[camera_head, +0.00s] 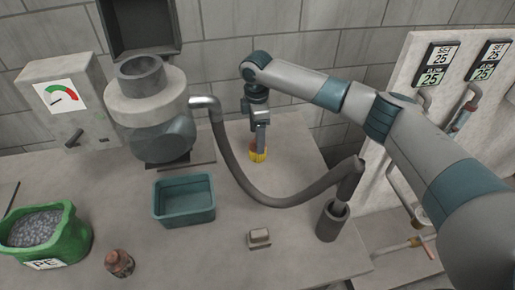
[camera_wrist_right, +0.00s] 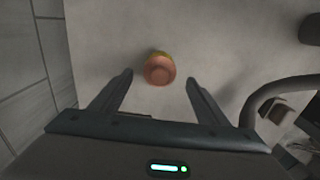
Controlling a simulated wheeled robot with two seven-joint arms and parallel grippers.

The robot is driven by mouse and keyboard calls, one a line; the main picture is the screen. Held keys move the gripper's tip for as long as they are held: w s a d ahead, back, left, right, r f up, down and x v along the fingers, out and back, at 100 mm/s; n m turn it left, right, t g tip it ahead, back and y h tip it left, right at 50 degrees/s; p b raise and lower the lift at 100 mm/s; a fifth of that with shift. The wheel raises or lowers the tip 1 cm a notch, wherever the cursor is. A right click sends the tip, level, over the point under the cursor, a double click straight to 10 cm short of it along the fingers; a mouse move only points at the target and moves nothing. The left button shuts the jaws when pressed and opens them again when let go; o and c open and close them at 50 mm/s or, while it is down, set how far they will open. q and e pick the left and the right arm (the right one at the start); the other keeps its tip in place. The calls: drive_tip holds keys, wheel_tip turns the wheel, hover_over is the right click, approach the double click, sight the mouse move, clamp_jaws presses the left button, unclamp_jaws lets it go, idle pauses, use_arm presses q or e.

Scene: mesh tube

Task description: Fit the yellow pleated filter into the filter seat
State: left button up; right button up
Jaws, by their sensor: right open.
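The yellow pleated filter (camera_head: 258,154) stands on the table at the back, below my right gripper (camera_head: 261,143). In the right wrist view the filter (camera_wrist_right: 159,68) shows an orange-red round top with a yellow edge. It lies between and just beyond the tips of my open right gripper (camera_wrist_right: 160,76), and no finger visibly touches it. The grey machine (camera_head: 150,108) at the back left has an open round collar (camera_head: 140,68) on top, which looks like the filter seat. Its inside is hard to make out. My left gripper is not in view.
A dark lid (camera_head: 140,27) stands raised behind the collar. A grey hose (camera_head: 235,165) curves from the machine to a dark holder (camera_head: 332,220), near my right arm. A teal bin (camera_head: 184,200), a green sack of pellets (camera_head: 45,232), a brown jar (camera_head: 119,263) and a small block (camera_head: 259,238) occupy the table.

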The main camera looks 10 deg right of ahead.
drive_tip(key=shift+d+f+p, duration=0.1)
drive_tip(key=shift+f+p, duration=0.3)
drive_tip(key=shift+f, duration=1.3)
drive_tip(key=c, duration=1.1)
